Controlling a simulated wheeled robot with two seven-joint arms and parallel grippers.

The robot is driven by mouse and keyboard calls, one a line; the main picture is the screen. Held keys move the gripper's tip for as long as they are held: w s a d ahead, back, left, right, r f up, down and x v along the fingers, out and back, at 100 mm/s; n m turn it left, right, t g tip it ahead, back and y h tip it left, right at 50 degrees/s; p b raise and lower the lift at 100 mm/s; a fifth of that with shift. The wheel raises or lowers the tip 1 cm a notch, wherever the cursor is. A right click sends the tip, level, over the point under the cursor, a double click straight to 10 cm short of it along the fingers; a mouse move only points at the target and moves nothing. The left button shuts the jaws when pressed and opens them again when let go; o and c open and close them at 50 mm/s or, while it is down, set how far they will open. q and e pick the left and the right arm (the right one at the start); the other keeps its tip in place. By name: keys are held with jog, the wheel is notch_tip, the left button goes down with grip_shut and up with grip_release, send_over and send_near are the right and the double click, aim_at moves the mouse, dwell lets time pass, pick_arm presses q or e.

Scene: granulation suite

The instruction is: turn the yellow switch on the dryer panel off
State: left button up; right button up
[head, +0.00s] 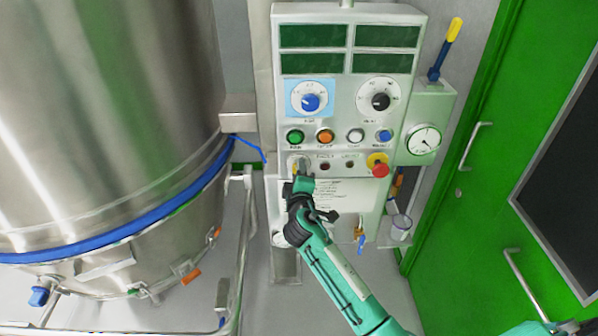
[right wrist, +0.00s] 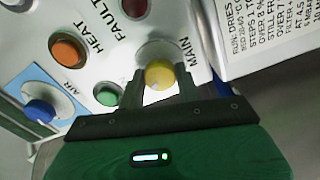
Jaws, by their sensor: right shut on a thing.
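The dryer panel (head: 344,108) is a light grey upright box with displays, dials and buttons. The yellow switch (right wrist: 159,75), labelled MAIN, sits at the panel's lower left. In the head view the switch (head: 299,160) is partly covered by my right gripper (head: 301,174). In the right wrist view the two dark fingers of my right gripper (right wrist: 160,92) reach either side of the yellow knob and are shut on it. The exact angle of the knob is hard to read. My left gripper is not in view.
A red emergency button (head: 380,170) on yellow sits to the right on the same row. Green (head: 295,137) and orange (head: 325,137) buttons are just above. A large steel vessel (head: 110,120) stands at left, a green door (head: 500,180) at right. A gauge (head: 424,139) is beside the panel.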

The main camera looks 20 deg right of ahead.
dwell(0.4)
jog(key=o, duration=1)
jog(key=b+v, duration=0.4)
jog(key=v, duration=0.9)
jog(key=shift+s, duration=0.4)
jog(key=shift+a, duration=0.1)
